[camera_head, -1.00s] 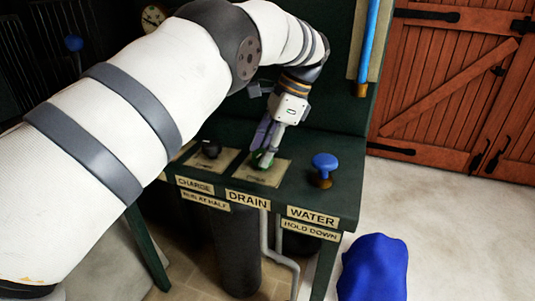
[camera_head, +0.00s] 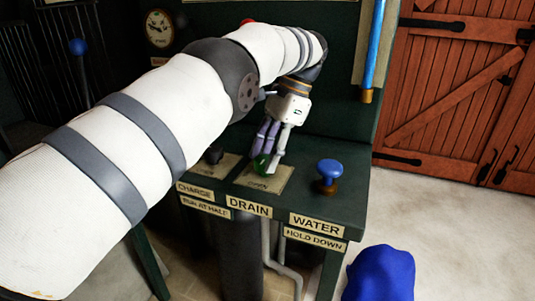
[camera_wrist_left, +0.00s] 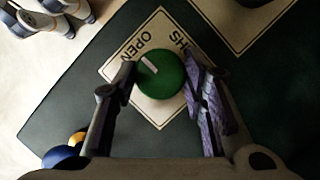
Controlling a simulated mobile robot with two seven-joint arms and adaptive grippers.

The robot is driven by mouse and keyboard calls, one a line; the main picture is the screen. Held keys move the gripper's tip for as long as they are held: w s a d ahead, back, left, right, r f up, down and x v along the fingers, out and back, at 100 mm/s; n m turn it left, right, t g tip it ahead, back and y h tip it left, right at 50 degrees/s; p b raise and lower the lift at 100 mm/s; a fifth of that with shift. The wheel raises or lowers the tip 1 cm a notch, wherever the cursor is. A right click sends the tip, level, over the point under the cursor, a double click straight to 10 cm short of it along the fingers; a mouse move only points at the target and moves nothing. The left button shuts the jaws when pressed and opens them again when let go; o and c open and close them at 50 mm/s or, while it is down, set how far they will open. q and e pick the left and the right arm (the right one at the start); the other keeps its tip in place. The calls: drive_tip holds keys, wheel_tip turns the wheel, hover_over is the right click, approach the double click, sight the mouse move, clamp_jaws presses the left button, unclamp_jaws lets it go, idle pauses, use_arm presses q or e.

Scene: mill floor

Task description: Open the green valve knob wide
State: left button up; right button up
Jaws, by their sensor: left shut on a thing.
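The green valve knob (camera_head: 262,163) sits on a cream plate (camera_head: 281,180) behind the DRAIN label (camera_head: 249,206) on the dark green bench. In the left wrist view the knob (camera_wrist_left: 160,80) is a round green disc with a white pointer mark toward its upper left, near the word OPEN. My left gripper (camera_head: 268,160) comes down from above, with one finger on each side of the knob, shut on it. The fingers also flank it in the left wrist view (camera_wrist_left: 162,90). Part of the knob is hidden by the fingers in the head view. My right gripper is not identifiable in the head view.
A blue mushroom knob (camera_head: 329,173) stands to the right, behind the WATER label (camera_head: 317,225). A dark knob (camera_head: 214,155) stands to the left, behind CHARGE. A round gauge (camera_head: 159,28) is at the back. Wooden doors (camera_head: 455,90) and open floor lie to the right.

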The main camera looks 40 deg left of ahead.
use_arm(q)
drive_tip(key=o, duration=1.1)
drive_tip(key=shift+o, duration=0.2)
